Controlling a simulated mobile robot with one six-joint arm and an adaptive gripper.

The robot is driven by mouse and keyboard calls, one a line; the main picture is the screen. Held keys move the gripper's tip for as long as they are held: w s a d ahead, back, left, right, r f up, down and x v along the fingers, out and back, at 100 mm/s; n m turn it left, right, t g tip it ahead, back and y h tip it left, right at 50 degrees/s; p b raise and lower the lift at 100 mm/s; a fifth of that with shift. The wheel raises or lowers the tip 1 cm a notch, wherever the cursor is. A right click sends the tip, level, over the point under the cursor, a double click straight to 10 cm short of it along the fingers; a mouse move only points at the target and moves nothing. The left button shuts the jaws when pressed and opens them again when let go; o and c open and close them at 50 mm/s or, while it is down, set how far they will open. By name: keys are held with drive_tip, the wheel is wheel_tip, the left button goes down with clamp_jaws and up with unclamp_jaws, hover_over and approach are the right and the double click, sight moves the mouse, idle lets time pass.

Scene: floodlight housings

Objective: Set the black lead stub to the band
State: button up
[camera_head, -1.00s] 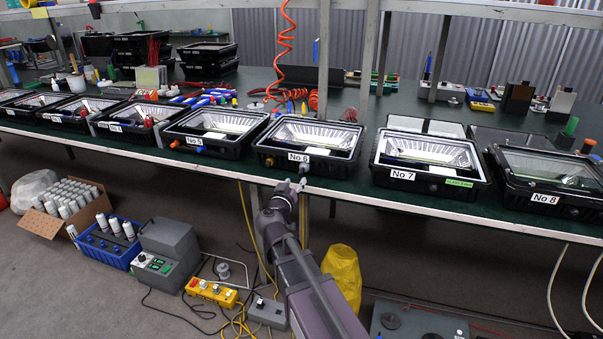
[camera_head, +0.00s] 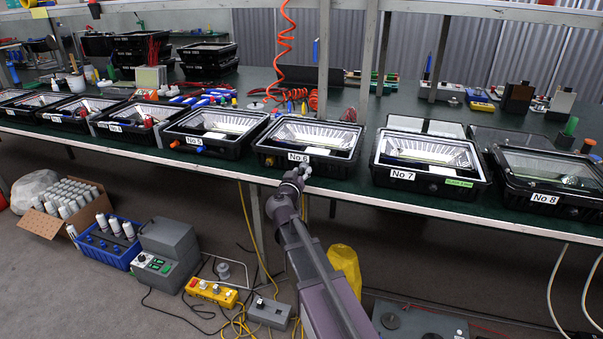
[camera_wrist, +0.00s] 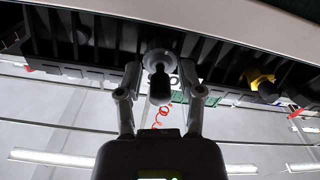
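The housing marked No 6 (camera_head: 310,135) stands at the bench's front edge in the head view. My gripper (camera_head: 300,174) is just below and in front of its front wall. In the wrist view a dark stub (camera_wrist: 160,88) with a round grey collar (camera_wrist: 160,60) points out of the ribbed housing. My gripper (camera_wrist: 160,85) is open, with one finger on each side of the stub and a gap visible on both sides. I cannot make out a band on it. In the head view the gripper hides most of the stub.
A yellow fitting (camera_wrist: 259,78) sits to the right on the same ribbed wall in the wrist view. Housings No 5 (camera_head: 215,130) and No 7 (camera_head: 425,162) stand close on either side. The bench edge (camera_head: 350,190) runs just below the housings.

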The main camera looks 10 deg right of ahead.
clamp_jaws()
drive_tip(key=shift+s+a, duration=0.35)
drive_tip(key=shift+s, duration=0.3)
drive_tip(key=shift+o, duration=1.9)
unclamp_jaws()
drive_tip(key=v, duration=1.2)
